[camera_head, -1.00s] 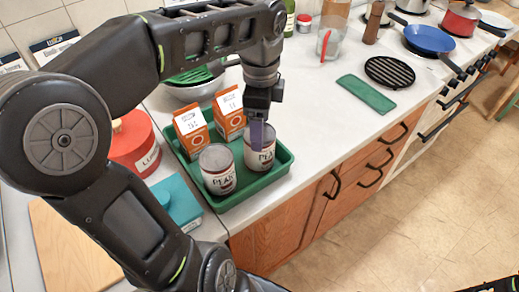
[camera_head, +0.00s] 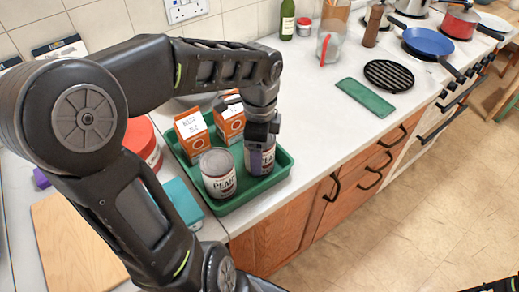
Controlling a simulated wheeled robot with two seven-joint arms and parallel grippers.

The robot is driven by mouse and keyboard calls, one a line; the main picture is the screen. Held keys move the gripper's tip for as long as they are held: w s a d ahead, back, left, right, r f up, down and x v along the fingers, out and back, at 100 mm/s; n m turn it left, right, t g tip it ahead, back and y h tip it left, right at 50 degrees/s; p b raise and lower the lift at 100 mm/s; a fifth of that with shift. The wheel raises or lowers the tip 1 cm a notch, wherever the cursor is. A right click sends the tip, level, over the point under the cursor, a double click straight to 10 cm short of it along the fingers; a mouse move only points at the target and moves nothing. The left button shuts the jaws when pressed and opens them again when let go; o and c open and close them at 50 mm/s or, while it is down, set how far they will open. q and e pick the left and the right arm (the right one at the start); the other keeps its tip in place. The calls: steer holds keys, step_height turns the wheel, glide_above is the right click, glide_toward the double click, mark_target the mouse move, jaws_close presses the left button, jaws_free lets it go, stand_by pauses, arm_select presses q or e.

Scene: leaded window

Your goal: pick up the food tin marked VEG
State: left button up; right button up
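Two food tins stand upright in a green tray (camera_head: 236,207). The label on the left tin (camera_head: 219,180) starts with "PEA"; its last letter is unclear. The right tin (camera_head: 266,158) is largely hidden behind my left gripper (camera_head: 260,160), and its label cannot be read now. I see no tin clearly marked VEG. My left gripper points down at the right tin, with a finger in front of its side. Whether it is closed on the tin is hidden.
Two orange cartons (camera_head: 191,137) (camera_head: 229,120) stand behind the tins in the tray. A red canister (camera_head: 143,138), a teal box (camera_head: 183,203) and a wooden board (camera_head: 75,245) lie to the left. Counter to the right is clear up to a green cloth (camera_head: 365,96) and a black trivet (camera_head: 388,75).

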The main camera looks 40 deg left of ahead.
stand_by(0.6)
arm_select(q)
jaws_close()
stand_by(0.6)
steer(key=shift+w+r, duration=0.1)
step_height(320, 180, up, 10)
steer(key=shift+f, duration=0.1)
stand_by(0.4)
